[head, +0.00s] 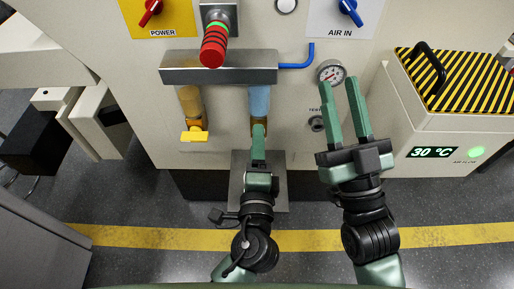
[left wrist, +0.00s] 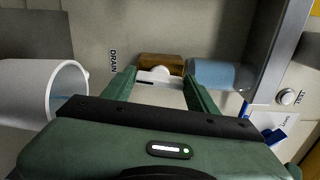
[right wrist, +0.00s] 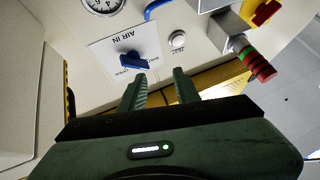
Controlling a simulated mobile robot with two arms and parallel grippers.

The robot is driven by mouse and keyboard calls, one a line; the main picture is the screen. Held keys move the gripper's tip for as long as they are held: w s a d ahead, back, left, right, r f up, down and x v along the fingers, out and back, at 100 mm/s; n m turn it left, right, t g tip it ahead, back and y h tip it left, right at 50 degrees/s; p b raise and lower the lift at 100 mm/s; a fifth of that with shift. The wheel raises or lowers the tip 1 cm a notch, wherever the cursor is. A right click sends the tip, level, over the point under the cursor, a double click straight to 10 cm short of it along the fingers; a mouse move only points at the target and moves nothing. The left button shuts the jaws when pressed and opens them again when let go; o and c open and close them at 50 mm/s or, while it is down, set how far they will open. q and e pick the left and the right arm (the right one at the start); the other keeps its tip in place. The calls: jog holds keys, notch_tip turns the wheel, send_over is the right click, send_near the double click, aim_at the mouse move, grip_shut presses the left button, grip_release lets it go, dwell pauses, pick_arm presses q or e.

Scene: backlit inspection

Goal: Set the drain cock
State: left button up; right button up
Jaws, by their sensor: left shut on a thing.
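The drain cock has a brass body (left wrist: 160,61) and a pale handle (left wrist: 158,77) in the left wrist view, beside the word DRAIN on the panel. It sits at the end of the blue bowl (head: 259,101), which also shows in the left wrist view (left wrist: 215,74). My left gripper (head: 258,130) is at the cock, its fingers (left wrist: 160,88) on either side of the handle and shut on it. In the head view the gripper hides most of the cock. My right gripper (head: 339,85) is open and empty in front of the panel, near the pressure gauge (head: 331,72).
A second bowl, amber (head: 191,102), with a yellow cock (head: 194,135), hangs to the left. A grey bar (head: 218,67) and a red-banded knob (head: 214,46) project above. The blue AIR IN knob (right wrist: 134,59) shows in the right wrist view. A striped-top box (head: 447,100) stands at right.

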pick_arm(q)
jog(key=shift+n, duration=0.6)
pick_arm(e)
jog(key=shift+s+d+r+t+y, duration=0.2)
jog(key=shift+s+r+t+y, duration=0.4)
jog(key=shift+s+r+t, duration=0.65)
jog(key=shift+s+r, duration=0.1)
jog(key=shift+r, duration=0.1)
pick_arm(q)
jog(key=o, duration=1.4)
jog(key=shift+c, duration=0.2)
jog(key=s, duration=0.8)
pick_arm(e)
jog(key=shift+w+a+f+g+h, duration=0.1)
jog(key=shift+w+f+g+h, duration=0.3)
jog(key=shift+w+f+g, duration=0.2)
